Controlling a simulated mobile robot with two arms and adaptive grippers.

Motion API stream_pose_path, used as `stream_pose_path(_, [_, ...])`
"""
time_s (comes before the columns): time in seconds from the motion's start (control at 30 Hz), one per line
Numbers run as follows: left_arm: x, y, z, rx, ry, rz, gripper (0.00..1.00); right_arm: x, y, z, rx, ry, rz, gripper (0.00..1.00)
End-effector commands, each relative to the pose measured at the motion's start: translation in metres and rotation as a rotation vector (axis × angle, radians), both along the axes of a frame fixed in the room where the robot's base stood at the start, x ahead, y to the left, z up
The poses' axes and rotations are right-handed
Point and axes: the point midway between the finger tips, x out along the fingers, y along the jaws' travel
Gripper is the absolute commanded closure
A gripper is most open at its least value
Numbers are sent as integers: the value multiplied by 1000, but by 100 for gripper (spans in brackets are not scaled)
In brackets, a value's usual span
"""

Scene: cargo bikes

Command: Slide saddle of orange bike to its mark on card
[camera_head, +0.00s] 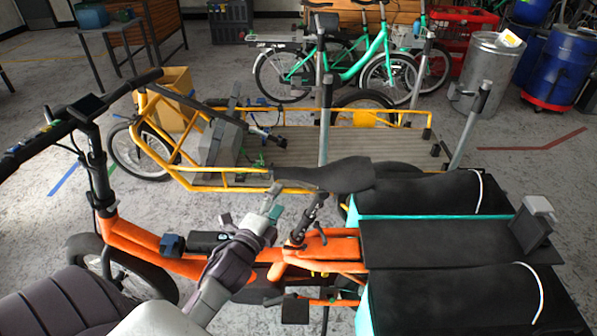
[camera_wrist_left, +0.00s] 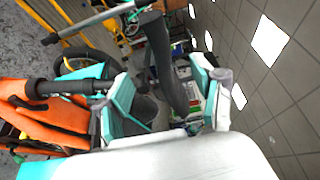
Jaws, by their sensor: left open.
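The orange bike (camera_head: 160,246) stands across the front of the head view. Its black saddle (camera_head: 335,175) sits on a dark post (camera_head: 308,215) above the orange frame, its narrow nose pointing left. My left gripper (camera_head: 273,202) is just below and beside the saddle nose, fingers apart. In the left wrist view, the teal-padded fingers of the left gripper (camera_wrist_left: 162,95) are spread, with the long dark saddle (camera_wrist_left: 165,60) seen between them. I cannot tell whether either finger touches it. No mark on the saddle rails can be made out. My right gripper is out of view.
Black panniers (camera_head: 420,195) and a rear rack fill the right of the orange bike. A yellow cargo bike (camera_head: 290,148) stands close behind. Open floor lies at the right (camera_head: 540,165).

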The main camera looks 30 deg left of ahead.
Motion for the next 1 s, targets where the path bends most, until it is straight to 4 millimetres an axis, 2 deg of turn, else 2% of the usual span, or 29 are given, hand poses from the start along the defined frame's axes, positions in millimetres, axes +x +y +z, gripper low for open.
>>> stream_pose_path(0.03, [12, 2, 3, 0, -3, 0, 32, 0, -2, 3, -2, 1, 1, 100])
stream_pose_path(0.3, [70, 11, 2, -1, -2, 1, 32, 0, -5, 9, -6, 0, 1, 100])
stream_pose_path(0.5, [98, 16, 1, -3, 0, 0, 32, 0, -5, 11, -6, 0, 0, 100])
stream_pose_path(0.7, [109, 17, 0, -2, 1, 0, 32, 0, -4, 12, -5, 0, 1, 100])
stream_pose_path(0.97, [110, 17, 0, -2, 1, 0, 32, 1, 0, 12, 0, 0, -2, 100])
stream_pose_path(1.0, [110, 17, 0, -2, 1, 0, 39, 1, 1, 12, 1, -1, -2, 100])
